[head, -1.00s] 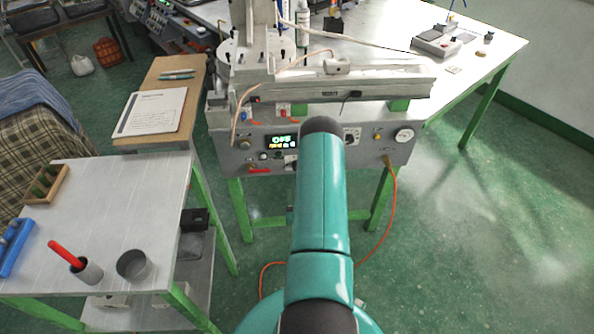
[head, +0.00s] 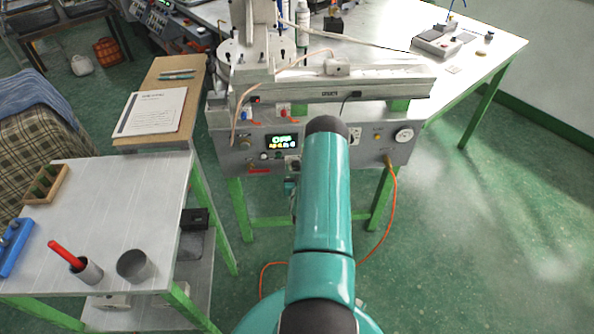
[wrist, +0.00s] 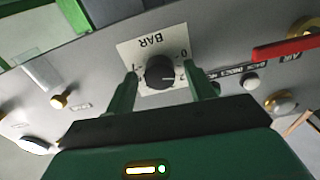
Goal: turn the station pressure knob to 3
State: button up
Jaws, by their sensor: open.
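The pressure knob (wrist: 160,72) is a round black knob on a white plate marked BAR, which appears upside down in the wrist view. A light mark on the knob seems to point right; the small scale numbers are hard to read. My gripper (wrist: 163,88) is open, its two green fingers on either side of the knob, with a visible gap to each side. Whether the fingertips reach around the knob in depth I cannot tell. In the head view my arm hides the knob and most of the gripper, in front of the station panel (head: 232,158).
A lit display (head: 283,141) and a white round gauge (head: 404,134) sit on the panel. A red lever (wrist: 285,48) is near the knob's right in the wrist view. An orange cable (head: 393,205) hangs below. A side table (head: 110,215) stands at left.

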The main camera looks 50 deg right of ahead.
jog(key=c, duration=1)
jog(key=shift+m, duration=0.4)
jog(key=m, duration=1.1)
jog(key=shift+s, duration=0.1)
jog(key=o, duration=1)
